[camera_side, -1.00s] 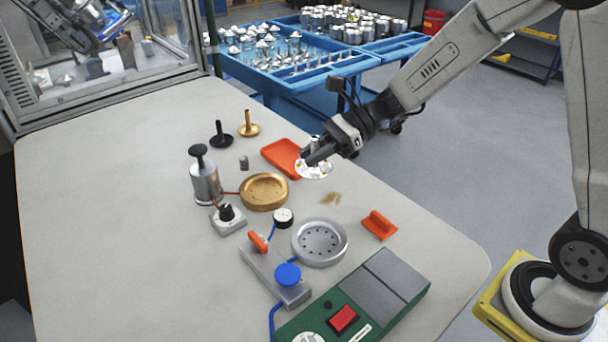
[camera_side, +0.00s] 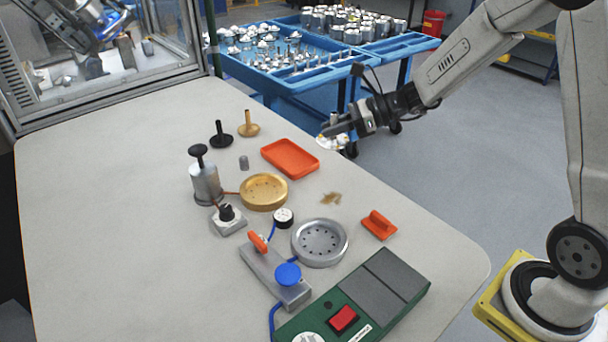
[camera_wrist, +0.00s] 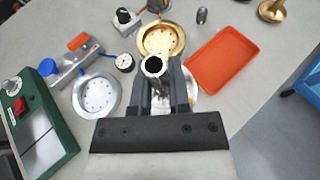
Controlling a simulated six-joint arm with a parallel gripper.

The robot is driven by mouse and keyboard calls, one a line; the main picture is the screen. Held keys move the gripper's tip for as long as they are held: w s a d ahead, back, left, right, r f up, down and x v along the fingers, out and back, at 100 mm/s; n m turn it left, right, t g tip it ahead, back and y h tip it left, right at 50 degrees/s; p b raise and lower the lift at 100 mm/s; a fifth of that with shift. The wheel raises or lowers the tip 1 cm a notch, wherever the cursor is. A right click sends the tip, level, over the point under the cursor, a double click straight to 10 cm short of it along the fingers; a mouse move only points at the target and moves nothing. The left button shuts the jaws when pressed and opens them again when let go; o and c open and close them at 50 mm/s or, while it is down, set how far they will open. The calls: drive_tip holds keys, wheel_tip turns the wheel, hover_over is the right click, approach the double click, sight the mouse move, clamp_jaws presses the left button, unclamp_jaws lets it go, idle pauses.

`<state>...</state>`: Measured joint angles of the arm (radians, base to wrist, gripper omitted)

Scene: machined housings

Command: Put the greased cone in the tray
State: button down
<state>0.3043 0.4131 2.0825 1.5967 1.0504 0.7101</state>
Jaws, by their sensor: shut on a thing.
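My gripper (camera_side: 340,128) is shut on the stem of the greased cone (camera_side: 333,143), a silvery piece with yellowish marks on its wide lower part. It holds the cone in the air, past the tray's right end in the side view. In the wrist view the stem's hollow round top (camera_wrist: 153,66) shows between the fingers (camera_wrist: 162,98), and most of the wide part is hidden below them. The orange tray (camera_side: 290,158) lies flat and empty on the table. It also shows in the wrist view (camera_wrist: 222,66), right of the fingers.
A brass dish (camera_side: 264,192), a grey perforated dish (camera_side: 320,243) and a pump bottle (camera_side: 206,185) stand nearby. Black (camera_side: 220,136) and brass (camera_side: 248,126) stemmed pieces stand behind the tray. A brown smear (camera_side: 331,198) marks the table. The left side of the table is clear.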

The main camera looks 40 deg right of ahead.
drive_tip(key=w+f, duration=0.2)
drive_tip(key=w, duration=0.1)
drive_tip(key=w+f, duration=0.3)
drive_tip(key=w, duration=0.1)
drive_tip(key=w+f, duration=0.2)
drive_tip(key=w, duration=0.2)
drive_tip(key=shift+w+a+f, duration=0.15)
drive_tip(key=shift+w+f, duration=0.05)
drive_tip(key=shift+f, duration=0.15)
drive_tip(key=shift+w+f, duration=0.6)
drive_tip(key=shift+w+f, duration=0.25)
drive_tip(key=shift+f, duration=1.6)
drive_tip(key=shift+f, duration=0.1)
drive_tip(key=c, duration=0.6)
unclamp_jaws()
